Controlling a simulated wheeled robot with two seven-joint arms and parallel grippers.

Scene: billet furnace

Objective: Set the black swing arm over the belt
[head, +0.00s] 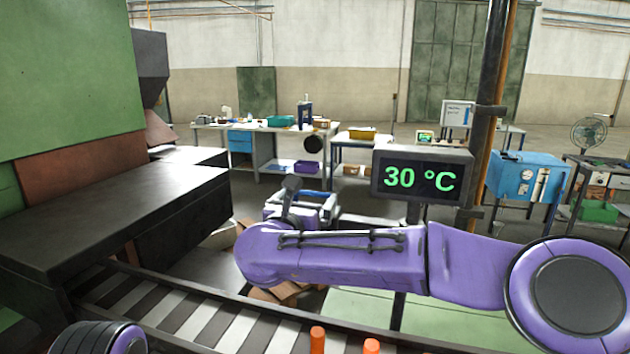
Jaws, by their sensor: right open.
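The belt (193,318), a slatted run of light and dark bars in a dark frame, crosses the lower left of the head view. I cannot pick out the black swing arm with certainty; my purple right arm covers part of the middle. My right gripper (305,203) is beyond that forearm, past the belt's far side. It is open, and I see nothing held in it. Part of my left arm shows at the bottom left edge, but its gripper is out of view.
A long dark housing (105,215) stands over the belt's left end, beside a green machine wall (65,75). A display (421,177) reads 30 °C. Two orange posts (317,340) stand at the near edge. Workbenches (265,140) and a blue cabinet (525,177) are farther back.

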